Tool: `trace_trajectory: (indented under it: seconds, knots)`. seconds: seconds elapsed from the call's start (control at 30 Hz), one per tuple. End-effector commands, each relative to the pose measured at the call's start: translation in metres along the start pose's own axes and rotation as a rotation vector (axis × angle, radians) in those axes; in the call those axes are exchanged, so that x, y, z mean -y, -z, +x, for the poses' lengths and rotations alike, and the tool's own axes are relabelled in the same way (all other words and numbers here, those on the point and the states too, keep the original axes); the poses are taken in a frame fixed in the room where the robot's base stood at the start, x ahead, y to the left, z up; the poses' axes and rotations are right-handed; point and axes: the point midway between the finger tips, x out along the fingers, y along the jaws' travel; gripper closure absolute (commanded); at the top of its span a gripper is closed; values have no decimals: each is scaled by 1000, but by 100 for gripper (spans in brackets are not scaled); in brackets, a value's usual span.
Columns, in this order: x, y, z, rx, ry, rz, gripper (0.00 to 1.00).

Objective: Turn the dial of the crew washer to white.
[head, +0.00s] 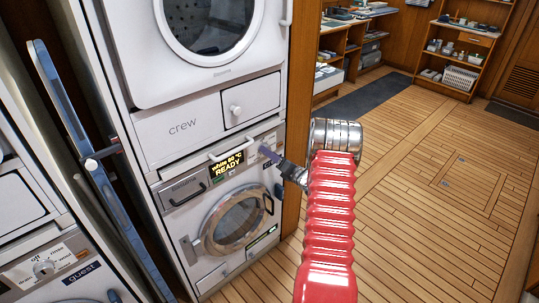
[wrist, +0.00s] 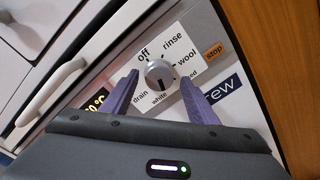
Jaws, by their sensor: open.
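The crew washer (head: 187,222) is the lower white machine in the head view, under the panel marked "crew". Its display (head: 226,163) reads "white 60 °C READY". In the wrist view its round silver dial (wrist: 159,73) sits on a white label with off, rinse, wool, drain and white around it; another word is partly hidden. A dark mark at the dial's lower edge points at "white". My gripper (wrist: 159,75) is open, with one purple finger on each side of the dial and a gap visible beside it.
A dryer (head: 130,60) is stacked above the washer. The guest machine (head: 45,268) with its own dial is at lower left. A blue folded board (head: 85,150) stands between the stacks. An orange stop button (wrist: 214,50) is right of the dial. The wooden floor (head: 420,200) is clear.

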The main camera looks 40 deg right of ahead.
Motion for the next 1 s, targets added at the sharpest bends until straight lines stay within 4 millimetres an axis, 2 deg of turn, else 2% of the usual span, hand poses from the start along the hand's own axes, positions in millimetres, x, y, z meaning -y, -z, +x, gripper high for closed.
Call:
trace_trajectory:
  seconds: [0.7, 0.83, 1.0]
  knots:
    - [2, 0, -116, 2, 4, 1, 46]
    - [1, 1, -125, 0, 4, 1, 46]
    - [1, 1, -128, 0, 3, 1, 46]
